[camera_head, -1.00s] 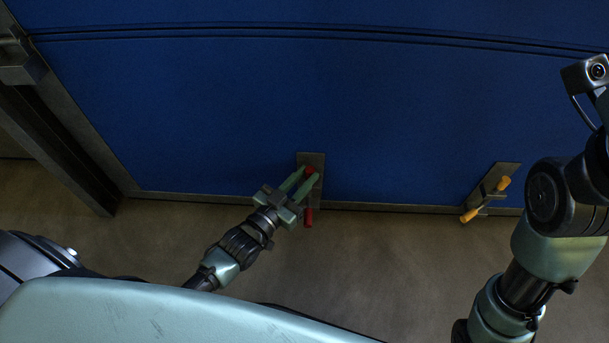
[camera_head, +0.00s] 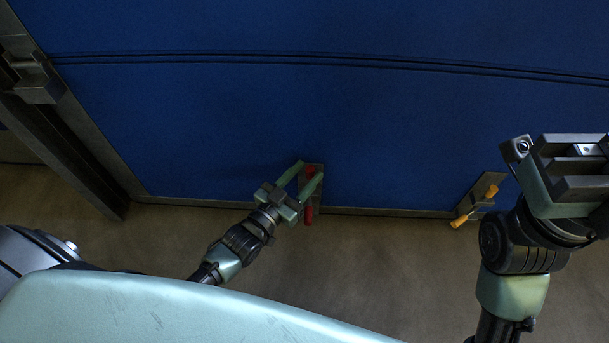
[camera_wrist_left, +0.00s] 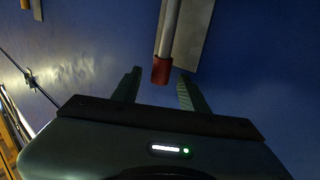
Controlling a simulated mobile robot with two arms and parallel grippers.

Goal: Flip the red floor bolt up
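The red floor bolt (camera_head: 309,214) is on a metal plate at the bottom edge of the blue door. Its red upper end shows between my fingers in the head view, and its lower red end hangs near the floor. My left gripper (camera_head: 307,174) is open around the bolt's upper part. In the left wrist view, a red-tipped rod (camera_wrist_left: 161,70) sits between the spread fingers of my left gripper (camera_wrist_left: 158,88), with gaps on both sides. My right gripper (camera_head: 585,178) is at the right of the head view, away from the door; its finger opening is unclear.
A second bolt with orange ends (camera_head: 476,207) is on the door's lower edge to the right. The blue door (camera_head: 300,110) fills the back, with a metal frame post (camera_head: 75,150) at the left. Brown floor (camera_head: 370,260) in front is clear.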

